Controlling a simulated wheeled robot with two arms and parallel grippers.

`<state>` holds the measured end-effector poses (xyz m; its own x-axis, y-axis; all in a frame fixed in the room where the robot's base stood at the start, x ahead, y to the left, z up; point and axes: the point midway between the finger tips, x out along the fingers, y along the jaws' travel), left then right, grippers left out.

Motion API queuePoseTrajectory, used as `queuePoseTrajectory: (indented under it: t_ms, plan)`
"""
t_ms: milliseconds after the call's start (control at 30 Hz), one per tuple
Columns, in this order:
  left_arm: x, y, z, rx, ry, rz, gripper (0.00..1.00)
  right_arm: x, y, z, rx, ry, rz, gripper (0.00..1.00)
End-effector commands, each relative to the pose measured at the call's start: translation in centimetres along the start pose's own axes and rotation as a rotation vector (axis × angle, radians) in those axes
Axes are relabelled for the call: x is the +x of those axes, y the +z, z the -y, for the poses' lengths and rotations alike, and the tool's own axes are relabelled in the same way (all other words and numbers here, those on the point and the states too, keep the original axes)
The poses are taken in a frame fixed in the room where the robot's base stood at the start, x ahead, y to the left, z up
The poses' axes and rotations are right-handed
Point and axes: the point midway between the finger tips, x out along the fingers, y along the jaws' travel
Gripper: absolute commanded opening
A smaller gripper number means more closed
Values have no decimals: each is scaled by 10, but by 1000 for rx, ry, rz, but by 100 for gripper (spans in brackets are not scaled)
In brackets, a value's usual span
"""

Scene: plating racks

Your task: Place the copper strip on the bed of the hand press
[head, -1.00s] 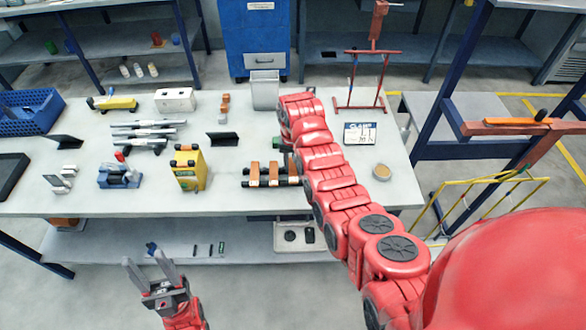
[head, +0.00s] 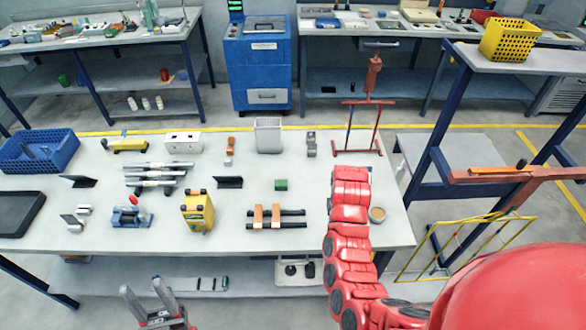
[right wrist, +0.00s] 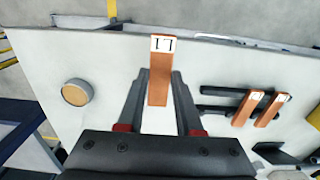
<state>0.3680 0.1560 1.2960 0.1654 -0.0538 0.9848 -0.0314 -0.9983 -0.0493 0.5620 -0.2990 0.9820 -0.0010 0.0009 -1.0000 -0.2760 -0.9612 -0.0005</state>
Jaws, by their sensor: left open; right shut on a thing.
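A copper strip (right wrist: 160,85) with a white label on its end sits between the fingers of my right gripper (right wrist: 160,74), which is shut on it. In the head view the right gripper and this strip are hidden by my red arm. Two more copper strips (head: 259,216) lie across black bars (head: 290,225). A small blue device with a red knob (head: 131,217) stands on the left of the table; I cannot tell for sure whether it is the hand press. My left gripper (head: 146,295) is open and empty, below the table's front edge.
A round pot (head: 377,214) is right of my arm.

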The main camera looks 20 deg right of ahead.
Motion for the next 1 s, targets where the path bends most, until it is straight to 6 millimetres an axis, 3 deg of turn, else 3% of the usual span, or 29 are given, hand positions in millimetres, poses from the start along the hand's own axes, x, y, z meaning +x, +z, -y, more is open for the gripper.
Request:
queuePoseTrajectory:
  t_ms: [133, 267, 600, 833, 1000]
  plan:
    - [-2, 0, 0, 0, 0, 0, 50, 0, -2, 0, -4, 0, -2, 0]
    - [-15, 2, -1, 0, 0, 0, 50, -1, -20, 13, -24, 1, -5, 0]
    - [-71, 12, -4, 0, 0, 0, 50, -35, -89, 80, -134, 6, -7, 0]
    - [-108, 18, -5, 0, 0, 0, 50, -62, -110, 119, -209, 8, -7, 0]
    - [-138, 23, -7, 0, 0, 0, 50, -76, -110, 142, -257, 7, -3, 0]
